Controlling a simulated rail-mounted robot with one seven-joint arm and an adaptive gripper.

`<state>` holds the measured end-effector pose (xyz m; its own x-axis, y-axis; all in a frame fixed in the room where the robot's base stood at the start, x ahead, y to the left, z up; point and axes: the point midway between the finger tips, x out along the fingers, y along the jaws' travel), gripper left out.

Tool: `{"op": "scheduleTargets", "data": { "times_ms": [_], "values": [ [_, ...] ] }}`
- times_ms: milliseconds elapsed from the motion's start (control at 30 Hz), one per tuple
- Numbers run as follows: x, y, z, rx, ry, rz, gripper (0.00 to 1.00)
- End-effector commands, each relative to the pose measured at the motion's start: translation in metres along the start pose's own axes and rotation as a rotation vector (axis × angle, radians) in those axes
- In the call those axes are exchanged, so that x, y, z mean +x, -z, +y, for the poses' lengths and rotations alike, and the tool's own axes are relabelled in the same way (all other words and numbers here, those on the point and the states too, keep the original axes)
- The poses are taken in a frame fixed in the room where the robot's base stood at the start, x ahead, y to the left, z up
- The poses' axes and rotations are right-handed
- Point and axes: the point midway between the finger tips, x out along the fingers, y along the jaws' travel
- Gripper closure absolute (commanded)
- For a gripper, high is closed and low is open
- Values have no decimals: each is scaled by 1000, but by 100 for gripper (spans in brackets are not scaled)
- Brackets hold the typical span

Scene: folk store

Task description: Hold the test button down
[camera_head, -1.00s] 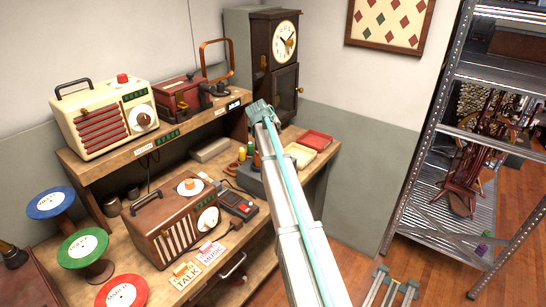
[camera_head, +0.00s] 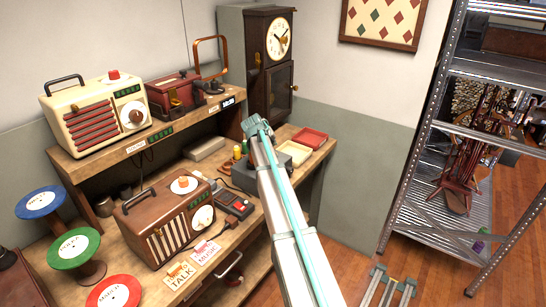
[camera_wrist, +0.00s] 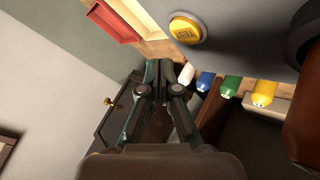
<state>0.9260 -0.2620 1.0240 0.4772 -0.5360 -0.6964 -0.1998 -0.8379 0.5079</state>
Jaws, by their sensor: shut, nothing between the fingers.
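A round yellow button (camera_wrist: 185,29) with lettering too small to read surely sits in a dark ring on a grey box (camera_wrist: 240,28) in the wrist view. In the head view the grey box (camera_head: 296,152) stands on the workbench, partly behind my arm, and its button is hidden. My gripper (camera_wrist: 160,70) is shut and empty. Its fingertips lie below and left of the button in the wrist view and appear apart from it. In the head view my gripper (camera_head: 257,126) is over the back of the bench, in front of the clock cabinet.
White, blue, green and yellow capped pieces (camera_wrist: 229,86) line the box's edge. A red tray (camera_head: 309,138) and a cream tray (camera_head: 294,153) lie beside it. The clock cabinet (camera_head: 270,85) stands behind. A metal rack (camera_head: 440,140) stands right.

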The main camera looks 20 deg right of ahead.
Motion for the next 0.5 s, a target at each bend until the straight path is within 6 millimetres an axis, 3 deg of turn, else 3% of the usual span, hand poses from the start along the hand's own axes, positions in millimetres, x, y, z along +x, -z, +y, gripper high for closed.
{"op": "scheduleTargets", "data": {
  "times_ms": [200, 500],
  "values": [
    [13, -10, -10, 0, 0, 0, 100],
    [14, -10, -10, 1, 0, 0, 100]
  ]
}}
